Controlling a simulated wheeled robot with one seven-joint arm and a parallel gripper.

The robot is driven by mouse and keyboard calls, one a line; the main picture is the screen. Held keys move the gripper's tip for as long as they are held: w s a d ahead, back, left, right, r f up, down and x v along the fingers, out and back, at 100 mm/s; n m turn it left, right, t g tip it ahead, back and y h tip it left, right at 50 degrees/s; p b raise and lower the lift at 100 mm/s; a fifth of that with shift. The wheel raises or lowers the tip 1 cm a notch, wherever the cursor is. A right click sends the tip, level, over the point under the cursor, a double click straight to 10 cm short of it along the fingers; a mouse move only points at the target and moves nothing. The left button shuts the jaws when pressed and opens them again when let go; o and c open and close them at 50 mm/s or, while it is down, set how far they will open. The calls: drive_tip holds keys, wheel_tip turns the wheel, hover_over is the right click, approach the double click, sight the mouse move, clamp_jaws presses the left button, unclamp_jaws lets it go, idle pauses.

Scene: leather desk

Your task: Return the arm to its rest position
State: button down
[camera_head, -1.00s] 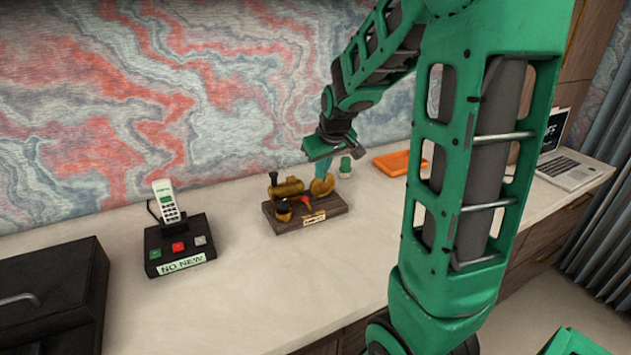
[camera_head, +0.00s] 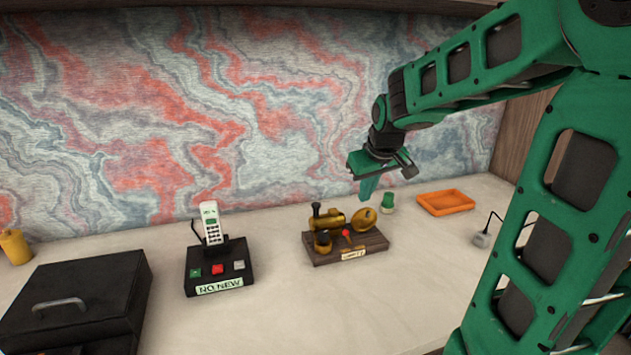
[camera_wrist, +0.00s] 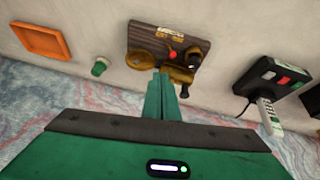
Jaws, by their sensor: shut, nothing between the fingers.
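My green arm (camera_head: 480,70) reaches in from the upper right in the head view. My gripper (camera_head: 367,194) hangs above the desk, pointing down, near the back wall. Its fingers are shut together with nothing between them. In the wrist view the closed fingers (camera_wrist: 160,98) extend toward a wooden board with brass parts. That brass device (camera_head: 345,240) sits on the desk below and slightly left of the gripper. The gripper appears to be clear of it.
A phone on a black base (camera_head: 215,268) and a black case (camera_head: 75,305) stand at left. A yellow container (camera_head: 14,246) is at far left. A small green object (camera_head: 388,202) and an orange tray (camera_head: 445,202) lie right of the brass device. The desk front is clear.

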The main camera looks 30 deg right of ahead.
drive_tip(key=shift+s, duration=0.1)
drive_tip(key=s+a+f+m+g+y, duration=0.1)
drive_tip(key=s+a+f+m+g, duration=0.1)
drive_tip(key=s, duration=1.1)
drive_tip(key=s+a+f+m+g, duration=0.1)
drive_tip(key=s+f+m+g, duration=0.2)
drive_tip(key=s, duration=1.1)
drive_tip(key=shift+s+a+f+m+y, duration=0.2)
drive_tip(key=shift+s+a+m+y, duration=0.1)
drive_tip(key=shift+a+y, duration=0.1)
